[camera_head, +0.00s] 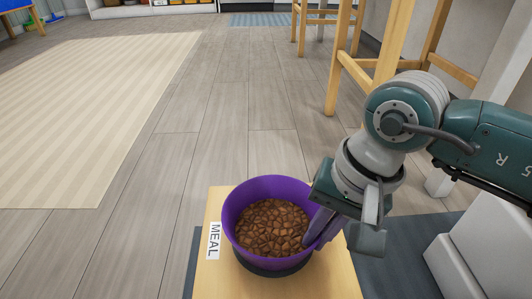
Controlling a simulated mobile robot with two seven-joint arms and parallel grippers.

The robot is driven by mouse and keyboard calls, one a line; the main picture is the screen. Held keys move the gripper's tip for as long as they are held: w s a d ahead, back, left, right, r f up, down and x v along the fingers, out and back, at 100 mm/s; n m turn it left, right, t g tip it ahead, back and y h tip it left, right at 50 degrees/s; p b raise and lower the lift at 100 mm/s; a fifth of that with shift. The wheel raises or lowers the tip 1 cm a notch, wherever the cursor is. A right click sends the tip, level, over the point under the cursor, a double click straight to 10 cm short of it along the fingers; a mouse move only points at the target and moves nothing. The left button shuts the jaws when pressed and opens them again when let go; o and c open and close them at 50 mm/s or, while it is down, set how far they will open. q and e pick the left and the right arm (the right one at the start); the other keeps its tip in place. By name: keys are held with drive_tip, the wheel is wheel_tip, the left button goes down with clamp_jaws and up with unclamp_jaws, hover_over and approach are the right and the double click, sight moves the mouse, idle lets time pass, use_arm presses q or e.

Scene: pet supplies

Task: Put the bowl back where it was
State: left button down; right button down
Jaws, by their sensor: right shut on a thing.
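A purple bowl (233,200) full of brown kibble (270,228) is at the bottom middle of the head view, over a light wooden board (216,280). A dark round patch shows under the bowl's front edge; I cannot tell if the bowl touches the board. A white label reading MEAL (214,241) lies at the board's left edge. My right gripper (322,228) is shut on the bowl's right rim, with one finger inside near the kibble. My left gripper is not in view.
A dark mat (400,260) lies under the board. A white box-like object (470,262) stands at the lower right. Wooden stool legs (335,85) stand behind my right arm. A beige rug (90,120) and open wood floor are to the left.

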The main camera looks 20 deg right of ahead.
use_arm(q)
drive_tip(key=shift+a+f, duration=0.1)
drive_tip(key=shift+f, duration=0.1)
use_arm(e)
drive_tip(key=shift+f, duration=0.25)
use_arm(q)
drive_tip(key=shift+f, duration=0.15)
use_arm(e)
drive_tip(key=shift+f, duration=0.1)
drive_tip(key=shift+f, duration=0.15)
drive_tip(key=c, duration=1)
unclamp_jaws()
